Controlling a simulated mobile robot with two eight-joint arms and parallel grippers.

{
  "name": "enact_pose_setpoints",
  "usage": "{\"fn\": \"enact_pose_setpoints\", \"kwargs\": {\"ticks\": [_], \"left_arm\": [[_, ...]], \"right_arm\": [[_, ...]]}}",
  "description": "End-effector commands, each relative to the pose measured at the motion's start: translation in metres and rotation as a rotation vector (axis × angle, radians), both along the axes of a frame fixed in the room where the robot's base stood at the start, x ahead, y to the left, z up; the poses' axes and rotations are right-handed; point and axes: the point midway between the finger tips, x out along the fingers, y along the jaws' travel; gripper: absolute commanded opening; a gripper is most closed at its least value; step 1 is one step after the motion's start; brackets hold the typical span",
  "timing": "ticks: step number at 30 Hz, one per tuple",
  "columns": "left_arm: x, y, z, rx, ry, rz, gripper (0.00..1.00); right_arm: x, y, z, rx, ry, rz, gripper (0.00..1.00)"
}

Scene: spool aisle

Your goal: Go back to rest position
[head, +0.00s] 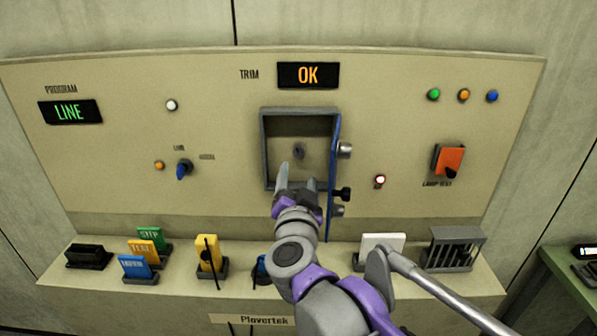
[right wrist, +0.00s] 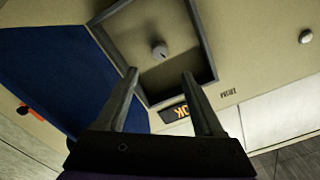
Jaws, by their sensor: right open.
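My right gripper (head: 297,172) is open in front of a square recess with a grey frame (head: 265,145) in the panel. Its two fingers show apart and empty in the right wrist view (right wrist: 165,82), pointing toward the recess. A small round knob (head: 299,151) sits inside the recess; it also shows in the right wrist view (right wrist: 160,52). The blue door (head: 334,165) of the recess stands open to the right of the gripper. I cannot tell from the pictures whether the fingers touch anything. My left gripper is not in view.
The panel shelf holds coloured cards (head: 137,267), a yellow block (head: 208,253), a white block (head: 383,243) and a grey slotted rack (head: 453,250). The TRIM display (head: 308,75) reads OK and the PROGRAM display (head: 70,112) reads LINE. A green table (head: 572,275) stands at right.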

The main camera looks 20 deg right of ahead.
Motion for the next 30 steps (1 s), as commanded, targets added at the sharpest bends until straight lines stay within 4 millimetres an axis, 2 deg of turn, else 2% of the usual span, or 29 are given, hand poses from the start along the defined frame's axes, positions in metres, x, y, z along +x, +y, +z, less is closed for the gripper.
{"fn": "enact_pose_setpoints", "kwargs": {"ticks": [11,14,17,20,23,24,26,27,30], "left_arm": [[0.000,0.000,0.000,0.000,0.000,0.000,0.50],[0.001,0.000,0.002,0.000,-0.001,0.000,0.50],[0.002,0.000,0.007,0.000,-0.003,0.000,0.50],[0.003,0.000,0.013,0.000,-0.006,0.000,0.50],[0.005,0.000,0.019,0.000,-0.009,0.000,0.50],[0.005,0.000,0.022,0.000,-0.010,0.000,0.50],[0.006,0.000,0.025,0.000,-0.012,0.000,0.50],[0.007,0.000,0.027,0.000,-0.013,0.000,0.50],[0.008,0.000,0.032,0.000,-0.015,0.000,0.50]], "right_arm": [[-0.002,0.001,0.000,-0.003,0.000,0.008,0.69],[-0.005,0.007,-0.001,-0.022,-0.004,0.061,0.69],[-0.014,0.022,-0.009,-0.069,0.009,0.189,0.69],[-0.035,0.043,-0.038,-0.141,0.084,0.366,0.69],[-0.068,0.056,-0.088,-0.214,0.239,0.524,0.69],[-0.084,0.056,-0.112,-0.241,0.319,0.571,0.69],[-0.111,0.052,-0.150,-0.277,0.454,0.623,0.69],[-0.129,0.046,-0.174,-0.296,0.546,0.644,0.69],[-0.173,0.024,-0.224,-0.330,0.760,0.651,0.69]]}}
